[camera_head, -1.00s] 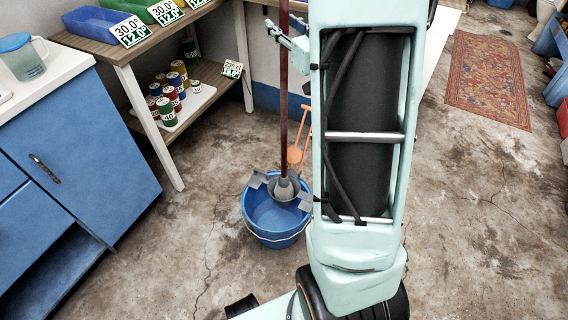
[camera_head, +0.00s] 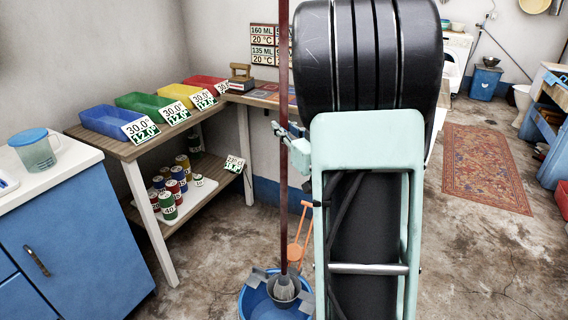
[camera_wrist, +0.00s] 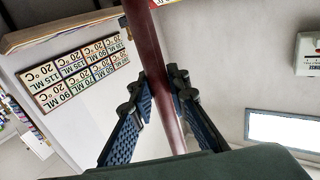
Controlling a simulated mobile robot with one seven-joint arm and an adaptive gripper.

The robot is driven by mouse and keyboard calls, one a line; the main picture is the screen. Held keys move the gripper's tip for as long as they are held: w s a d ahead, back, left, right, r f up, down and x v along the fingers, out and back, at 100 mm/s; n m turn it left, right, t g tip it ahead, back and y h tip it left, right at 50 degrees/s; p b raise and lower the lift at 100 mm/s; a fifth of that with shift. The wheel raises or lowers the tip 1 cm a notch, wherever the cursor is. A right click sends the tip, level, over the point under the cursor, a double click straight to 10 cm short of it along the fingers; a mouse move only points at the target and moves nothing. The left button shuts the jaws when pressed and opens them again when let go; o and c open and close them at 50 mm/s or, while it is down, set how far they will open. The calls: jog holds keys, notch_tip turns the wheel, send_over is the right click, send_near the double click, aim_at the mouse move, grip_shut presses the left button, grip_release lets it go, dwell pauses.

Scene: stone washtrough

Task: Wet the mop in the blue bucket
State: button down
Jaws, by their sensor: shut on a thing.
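The mop has a dark red handle (camera_head: 284,70) that stands nearly upright in the head view, with a grey head (camera_head: 284,288) at its lower end. The blue bucket (camera_head: 250,303) is on the floor and cut off by the bottom edge of the head view. A grey piece with flaps (camera_head: 259,275) sits at its rim. The mop head is at this piece, over or in the bucket; its depth cannot be told. My gripper (camera_head: 285,133) is shut on the handle well above the bucket. The wrist view shows the fingers (camera_wrist: 165,98) on both sides of the handle.
A wooden table (camera_head: 130,148) with coloured trays and a lower shelf of cans stands left of the bucket. A blue cabinet (camera_head: 75,235) is nearer. An orange object (camera_head: 298,252) stands just behind the bucket. Floor is open at right, with a rug (camera_head: 485,165).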

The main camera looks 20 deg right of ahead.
aim_at(286, 91)
notch_tip(286, 91, up, 10)
jog(key=p, duration=0.3)
notch_tip(286, 91, up, 12)
jog(key=p, duration=0.9)
jog(key=shift+r, duration=0.1)
